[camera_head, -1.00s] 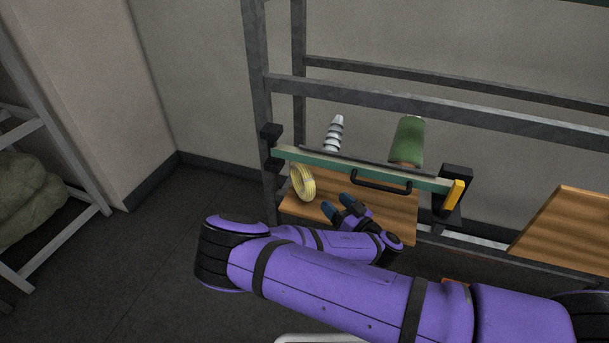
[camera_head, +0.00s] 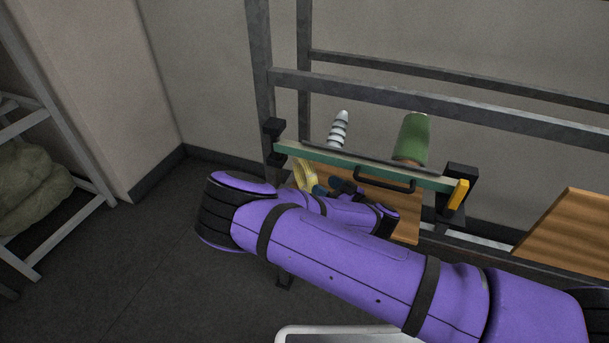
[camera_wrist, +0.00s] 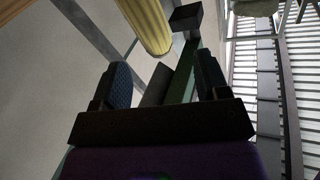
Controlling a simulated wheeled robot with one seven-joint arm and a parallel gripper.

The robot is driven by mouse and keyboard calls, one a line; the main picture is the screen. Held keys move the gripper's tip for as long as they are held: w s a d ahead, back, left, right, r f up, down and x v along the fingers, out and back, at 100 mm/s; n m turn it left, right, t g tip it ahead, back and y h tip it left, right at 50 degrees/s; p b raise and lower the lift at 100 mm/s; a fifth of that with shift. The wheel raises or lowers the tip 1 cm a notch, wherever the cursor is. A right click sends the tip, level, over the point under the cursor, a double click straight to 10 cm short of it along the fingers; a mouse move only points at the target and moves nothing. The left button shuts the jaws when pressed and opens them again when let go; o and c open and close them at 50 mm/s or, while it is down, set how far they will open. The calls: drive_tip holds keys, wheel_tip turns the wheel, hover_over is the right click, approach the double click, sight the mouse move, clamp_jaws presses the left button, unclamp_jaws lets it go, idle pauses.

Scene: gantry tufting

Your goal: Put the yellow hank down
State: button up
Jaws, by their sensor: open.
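The yellow hank (camera_head: 304,174) is at the left end of the wooden shelf board (camera_head: 407,227), just below the green bar. My purple arm hides its lower part in the head view. My gripper (camera_head: 334,186) is close to its right side. In the wrist view the yellow hank (camera_wrist: 148,24) shows at the top, beyond the fingertips. My gripper (camera_wrist: 163,78) is open there, its two dark fingers apart, with no hank between them. I cannot tell whether a finger touches the hank.
The green bar (camera_head: 340,162) with a black handle (camera_head: 384,184) and yellow end piece (camera_head: 459,195) crosses above the shelf. A grey ribbed cone (camera_head: 338,130) and a green spool (camera_head: 412,138) stand behind it. Another wooden board (camera_head: 570,230) is at right.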

sight(316, 177)
drive_tip(key=shift+x, duration=3.05)
drive_tip(key=shift+w+d+r, duration=0.1)
drive_tip(key=shift+w+d, duration=0.05)
drive_tip(key=c, duration=1.1)
drive_tip(key=shift+r, duration=0.3)
